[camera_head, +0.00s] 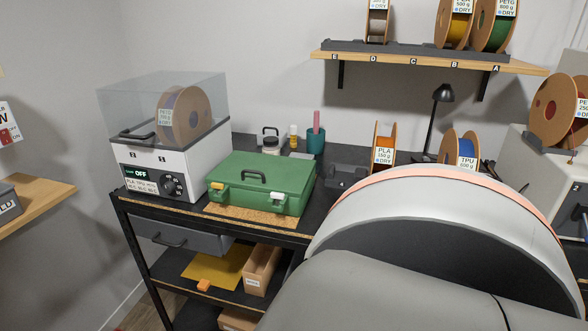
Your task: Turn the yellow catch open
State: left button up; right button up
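The yellow catch (218,186) is on the front face of a closed green case (262,180), near its left end. It is small, and I cannot tell its exact angle. A white catch (281,209) is on the same front face, near the right end. The case has a dark handle on its lid and lies on a cork-coloured mat (250,214) at the bench's front edge. Neither of my grippers is in view. A large white and grey part, which appears to be my own arm, fills the lower right and hides the bench there.
A filament dryer (163,160) with a clear cover stands left of the case. Behind the case are jars and a teal cup (316,140). Spools (384,142) and a black lamp (440,100) stand to the right. A spool shelf (420,58) hangs above.

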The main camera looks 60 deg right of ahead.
aim_at(218, 186)
jog(key=z, duration=1.8)
